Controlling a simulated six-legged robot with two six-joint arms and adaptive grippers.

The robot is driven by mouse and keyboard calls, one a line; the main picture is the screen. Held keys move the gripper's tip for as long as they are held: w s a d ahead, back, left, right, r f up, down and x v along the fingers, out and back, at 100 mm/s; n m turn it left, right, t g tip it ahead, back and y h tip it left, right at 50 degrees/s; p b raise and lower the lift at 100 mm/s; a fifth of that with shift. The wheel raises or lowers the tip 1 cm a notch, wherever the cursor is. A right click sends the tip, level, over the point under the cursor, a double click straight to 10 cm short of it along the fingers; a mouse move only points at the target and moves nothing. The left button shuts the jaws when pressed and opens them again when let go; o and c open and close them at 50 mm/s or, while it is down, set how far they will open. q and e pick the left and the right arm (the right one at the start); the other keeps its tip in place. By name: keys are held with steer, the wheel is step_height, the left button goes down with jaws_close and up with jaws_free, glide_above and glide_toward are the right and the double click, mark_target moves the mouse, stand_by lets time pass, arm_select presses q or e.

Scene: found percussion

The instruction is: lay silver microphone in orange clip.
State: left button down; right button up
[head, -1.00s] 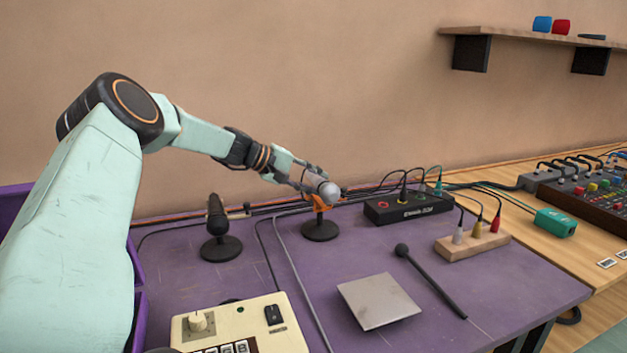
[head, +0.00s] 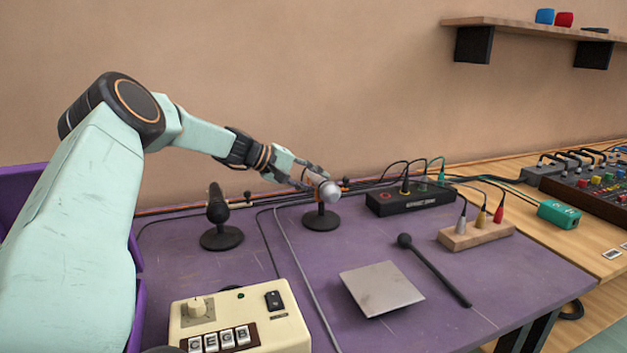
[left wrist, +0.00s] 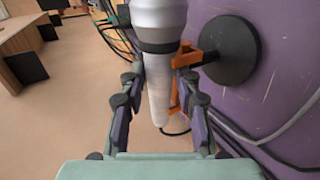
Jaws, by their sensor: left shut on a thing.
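The silver microphone (head: 329,191) has a round grille end and a pale tapered handle, which shows in the left wrist view (left wrist: 157,90). My left gripper (head: 311,179) is shut on its handle and holds it nearly level at the orange clip. The orange clip (left wrist: 188,60) sits on a stand with a round black base (head: 321,220). In the left wrist view the clip is beside and partly behind the handle; I cannot tell whether the handle rests in it. In the head view the microphone and gripper mostly hide the clip. My right gripper is out of view.
A black microphone on a stand (head: 218,215) is left of the clip stand. A black box (head: 410,200) with cables is to the right. A grey plate (head: 382,288), a black mallet (head: 435,270) and a cream keyed box (head: 240,315) lie in front. Cables run along the wall.

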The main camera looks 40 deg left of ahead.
arm_select(q)
steer(key=shift+s+d+f+b, duration=0.1)
steer(key=shift+d+f+b, duration=0.15)
steer(key=shift+f+b, duration=0.2)
steer(key=c, duration=1.4)
jaws_free()
steer(key=shift+o, duration=1.4)
steer(key=shift+w+a+f, duration=0.1)
steer(key=shift+w+f, duration=0.15)
steer(key=shift+w, duration=0.05)
steer(key=shift+o, duration=1.3)
steer(key=shift+w, duration=0.15)
steer(key=shift+s+r, duration=0.25)
steer(key=shift+w+a, duration=0.1)
